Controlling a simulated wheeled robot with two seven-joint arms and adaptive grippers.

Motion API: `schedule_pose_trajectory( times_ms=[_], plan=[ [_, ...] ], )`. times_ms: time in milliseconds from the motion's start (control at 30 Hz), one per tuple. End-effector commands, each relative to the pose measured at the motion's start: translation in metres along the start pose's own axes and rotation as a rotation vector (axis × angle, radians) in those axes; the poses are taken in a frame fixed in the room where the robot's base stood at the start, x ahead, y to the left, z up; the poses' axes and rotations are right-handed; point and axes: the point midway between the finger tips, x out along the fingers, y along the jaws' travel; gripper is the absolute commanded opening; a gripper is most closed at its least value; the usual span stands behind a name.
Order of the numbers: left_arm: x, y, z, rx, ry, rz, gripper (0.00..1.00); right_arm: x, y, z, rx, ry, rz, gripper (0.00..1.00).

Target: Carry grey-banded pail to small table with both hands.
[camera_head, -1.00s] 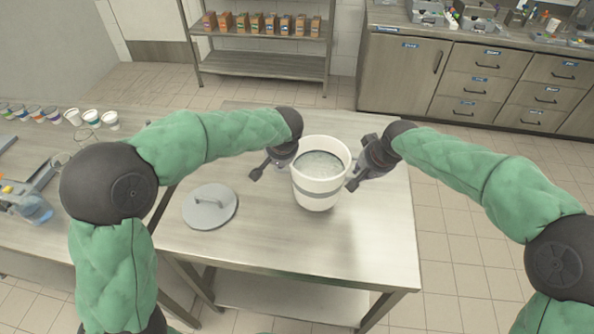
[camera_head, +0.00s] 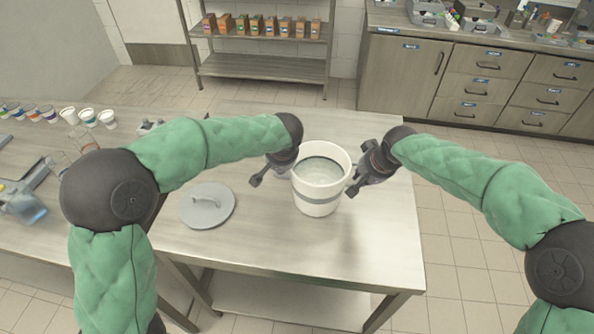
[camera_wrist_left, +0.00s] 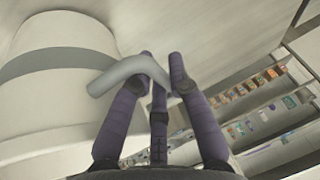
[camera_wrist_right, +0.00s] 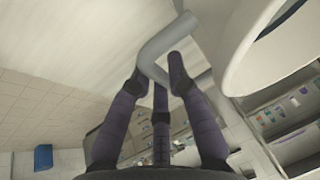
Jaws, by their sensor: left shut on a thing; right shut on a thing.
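The white pail (camera_head: 318,181) with a grey band stands upright over the steel table (camera_head: 270,240), between my two grippers. I cannot tell whether its bottom touches the tabletop. It is open at the top, with pale contents (camera_head: 321,171) inside. My left gripper (camera_head: 274,170) is at its left side, shut on a grey side handle (camera_wrist_left: 128,72), as the left wrist view shows. My right gripper (camera_head: 364,178) is at its right side, shut on the other grey handle (camera_wrist_right: 165,42), seen in the right wrist view.
A grey round lid (camera_head: 208,207) with a handle lies on the table left of the pail. A side counter (camera_head: 60,245) at left holds several cups (camera_head: 88,117). A shelf rack (camera_head: 260,62) with boxes and wooden cabinets (camera_head: 405,75) stand behind. The table's front is clear.

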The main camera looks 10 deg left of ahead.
Motion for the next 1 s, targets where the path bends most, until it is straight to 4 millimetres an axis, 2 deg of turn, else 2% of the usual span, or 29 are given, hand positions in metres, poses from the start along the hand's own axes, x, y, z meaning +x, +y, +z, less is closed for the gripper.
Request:
schedule_pose_trajectory(
  times_ms=[133, 167, 200, 233, 533, 667, 767, 1000],
  plan=[
    [0.005, 0.001, 0.001, -0.002, 0.005, 0.001, 0.0, 0.005, 0.001, 0.001, 0.0, 0.004, -0.002, 0.0],
    [0.005, 0.001, 0.002, 0.0, 0.001, 0.001, 0.26, 0.005, 0.001, 0.003, -0.001, -0.001, 0.0, 0.26],
    [0.004, 0.001, 0.002, 0.0, 0.001, 0.001, 0.38, 0.005, 0.001, 0.002, -0.001, -0.001, 0.0, 0.38],
    [0.004, 0.001, 0.002, 0.0, 0.001, 0.001, 0.42, 0.004, 0.001, 0.002, -0.001, -0.001, 0.0, 0.42],
    [0.004, 0.001, 0.002, 0.0, 0.0, 0.0, 0.42, 0.004, 0.001, 0.002, 0.0, 0.0, 0.0, 0.42],
    [-0.003, 0.001, 0.001, 0.0, 0.002, 0.0, 0.42, 0.004, 0.001, 0.002, 0.0, 0.0, 0.0, 0.42],
    [-0.016, 0.001, 0.0, 0.0, 0.005, 0.001, 0.42, 0.004, 0.001, 0.002, 0.0, 0.0, 0.0, 0.42],
    [-0.063, 0.002, 0.001, 0.0, 0.006, 0.002, 0.42, 0.004, 0.001, 0.002, 0.0, 0.0, 0.0, 0.42]
  ],
)
